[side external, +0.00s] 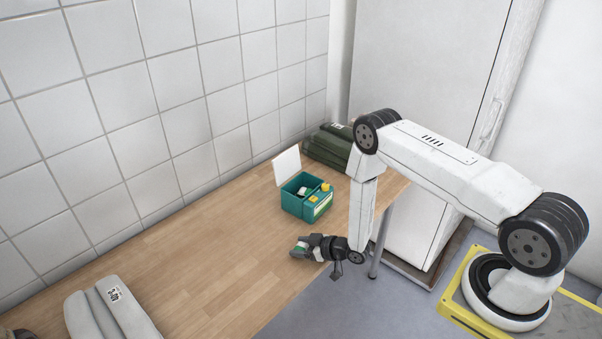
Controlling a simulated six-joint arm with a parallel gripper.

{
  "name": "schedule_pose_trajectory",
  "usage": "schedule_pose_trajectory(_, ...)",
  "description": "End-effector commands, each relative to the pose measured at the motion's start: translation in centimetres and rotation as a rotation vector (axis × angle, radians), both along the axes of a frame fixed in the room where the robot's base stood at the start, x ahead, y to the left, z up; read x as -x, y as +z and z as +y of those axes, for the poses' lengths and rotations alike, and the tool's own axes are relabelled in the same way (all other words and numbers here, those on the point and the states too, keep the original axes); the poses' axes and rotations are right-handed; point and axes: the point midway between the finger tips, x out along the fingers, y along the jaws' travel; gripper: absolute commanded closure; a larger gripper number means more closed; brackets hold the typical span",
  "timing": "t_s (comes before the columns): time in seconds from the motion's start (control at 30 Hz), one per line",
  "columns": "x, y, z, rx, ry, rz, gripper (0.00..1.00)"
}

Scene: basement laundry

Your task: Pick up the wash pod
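A teal box (294,206) stands on the wooden table with its pale lid (287,167) raised. A small white and dark item (302,190) lies inside its open compartment. Two small yellow pieces, one at the right corner (325,187) and one at the front (313,198), sit on the box's right part. I cannot tell which of these, if any, is the wash pod. My gripper (299,249) points left, low at the table's right edge, in front of the box and apart from it. Something green and pale shows at its fingertips; whether it is held is unclear.
Folded dark green cloths (327,147) lie behind the box at the table's far end. Folded grey cloths (106,309) with a label lie at the near left. The middle of the wooden table (205,260) is clear. A tiled wall (150,90) bounds the left side.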

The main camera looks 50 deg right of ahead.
Motion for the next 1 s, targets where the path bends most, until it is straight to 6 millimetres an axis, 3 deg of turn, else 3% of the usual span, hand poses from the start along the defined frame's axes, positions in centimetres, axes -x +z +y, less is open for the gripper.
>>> schedule_pose_trajectory(0.03,0.0,0.0,0.0,0.0,0.0,0.0,0.76)
schedule_pose_trajectory(0.07,0.0,0.0,0.0,0.0,0.0,0.0,0.86)
schedule_pose_trajectory(0.1,0.0,0.0,0.0,0.0,0.0,0.0,0.89)
schedule_pose_trajectory(0.57,-0.1,0.7,0.0,0.001,0.0,-0.001,0.89)
schedule_pose_trajectory(0.87,0.0,3.3,0.0,0.001,0.0,-0.001,0.89)
schedule_pose_trajectory(1.0,1.3,4.7,0.0,-0.001,0.0,0.0,0.89)
